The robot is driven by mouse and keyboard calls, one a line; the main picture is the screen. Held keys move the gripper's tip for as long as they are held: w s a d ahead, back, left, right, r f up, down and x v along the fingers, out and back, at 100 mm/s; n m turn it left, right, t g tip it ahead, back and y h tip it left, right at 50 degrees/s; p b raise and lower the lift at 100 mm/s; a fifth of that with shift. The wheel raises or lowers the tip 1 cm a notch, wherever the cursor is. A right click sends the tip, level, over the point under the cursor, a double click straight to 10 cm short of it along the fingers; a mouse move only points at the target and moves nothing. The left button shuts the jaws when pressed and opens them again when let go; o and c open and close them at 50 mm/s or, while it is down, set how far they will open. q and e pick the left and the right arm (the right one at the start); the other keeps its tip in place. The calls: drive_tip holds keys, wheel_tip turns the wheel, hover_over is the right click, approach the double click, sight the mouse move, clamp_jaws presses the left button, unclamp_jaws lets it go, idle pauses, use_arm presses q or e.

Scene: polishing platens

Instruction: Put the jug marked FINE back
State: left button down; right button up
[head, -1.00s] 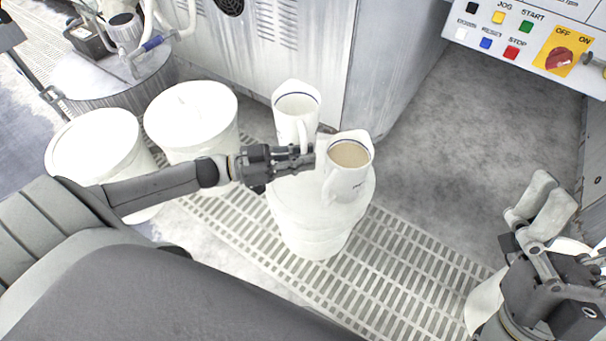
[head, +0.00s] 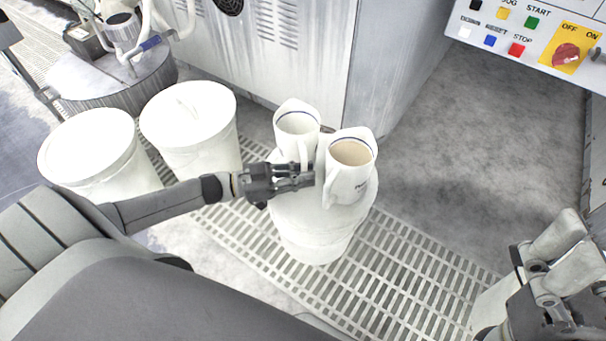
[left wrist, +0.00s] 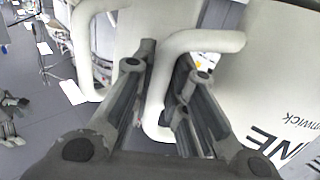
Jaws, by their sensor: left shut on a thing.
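The jug marked FINE (head: 347,184) is white, looks upright, and holds a beige liquid. It appears over the near white drum (head: 309,235); I cannot tell whether it touches the lid. Part of its lettering shows on its wall in the left wrist view (left wrist: 285,65). My left gripper (head: 308,178) is shut on its handle, which passes between the fingers in the left wrist view (left wrist: 192,45). A second white jug (head: 297,123) stands close behind and to the left. My right gripper (head: 562,255) is at the lower right, away from the jugs; its opening is unclear.
Two lidded white drums (head: 188,112) (head: 88,147) stand to the left. A metal machine cabinet (head: 290,50) is behind the jugs. A control panel (head: 530,35) is at the upper right. Slatted grating (head: 400,262) covers the floor in front; bare floor lies to the right.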

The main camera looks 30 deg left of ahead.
use_arm(q)
drive_tip(key=shift+f, duration=0.15)
drive_tip(key=c, duration=1.4)
unclamp_jaws()
drive_tip(key=shift+c, duration=0.2)
